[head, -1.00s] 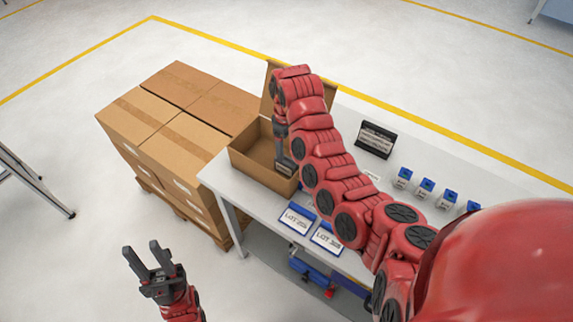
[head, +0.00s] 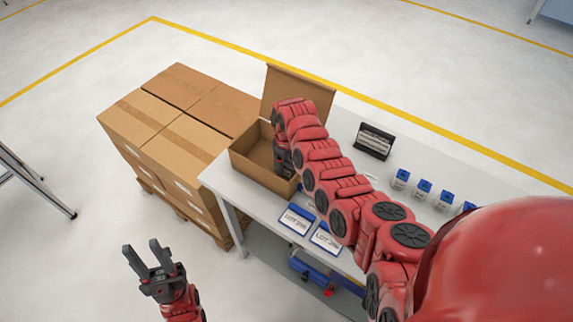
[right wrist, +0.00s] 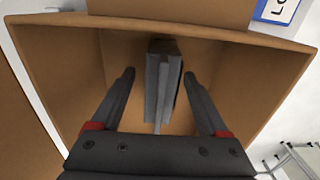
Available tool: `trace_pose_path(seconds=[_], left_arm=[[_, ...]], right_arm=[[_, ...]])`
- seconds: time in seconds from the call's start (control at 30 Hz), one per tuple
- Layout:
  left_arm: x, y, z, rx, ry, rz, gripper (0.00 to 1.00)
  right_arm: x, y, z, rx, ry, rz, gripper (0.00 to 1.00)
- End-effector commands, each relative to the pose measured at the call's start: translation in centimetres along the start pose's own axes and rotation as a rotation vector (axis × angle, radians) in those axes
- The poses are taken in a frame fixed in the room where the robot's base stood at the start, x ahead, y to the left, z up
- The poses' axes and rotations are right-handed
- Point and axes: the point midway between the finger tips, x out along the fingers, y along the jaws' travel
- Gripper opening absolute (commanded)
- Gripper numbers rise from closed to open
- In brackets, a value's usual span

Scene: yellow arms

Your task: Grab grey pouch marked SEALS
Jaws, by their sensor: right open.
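The grey pouch (right wrist: 158,100) stands inside an open cardboard box (right wrist: 65,75) in the right wrist view. Its marking is not readable. My right gripper (right wrist: 159,76) is open, with one finger on each side of the pouch and gaps between. In the head view my right gripper (head: 284,160) is down in the box (head: 248,172), partly hidden by my red arm, which also hides the pouch. My left gripper (head: 147,258) is open and empty over the floor at the lower left.
The box stands on the left end of a white table (head: 235,195), its flap (head: 296,88) raised behind. Stacked cartons (head: 165,125) stand to its left. Two LOT signs (head: 297,219), a black stand (head: 375,141) and several blue-capped containers (head: 422,189) are on the table.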

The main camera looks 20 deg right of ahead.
Motion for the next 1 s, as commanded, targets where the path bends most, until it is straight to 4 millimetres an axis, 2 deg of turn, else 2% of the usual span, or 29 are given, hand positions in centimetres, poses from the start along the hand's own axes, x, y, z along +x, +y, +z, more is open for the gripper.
trace_pose_path(seconds=[0.33,0.73,0.77,1.0], left_arm=[[0.12,-0.01,-0.02,0.0,0.0,0.0,0.4],[0.12,0.0,-0.03,0.0,0.0,0.0,0.4],[0.12,-0.01,-0.02,0.0,0.0,0.0,0.4],[0.12,0.0,-0.02,0.0,0.0,0.0,0.4]], right_arm=[[0.38,0.01,0.02,0.001,0.001,0.0,0.76],[0.34,0.03,0.01,0.001,0.001,0.0,0.04],[0.34,0.03,0.01,0.001,0.001,0.0,0.0],[0.33,0.03,0.0,0.001,0.001,0.0,0.0]])
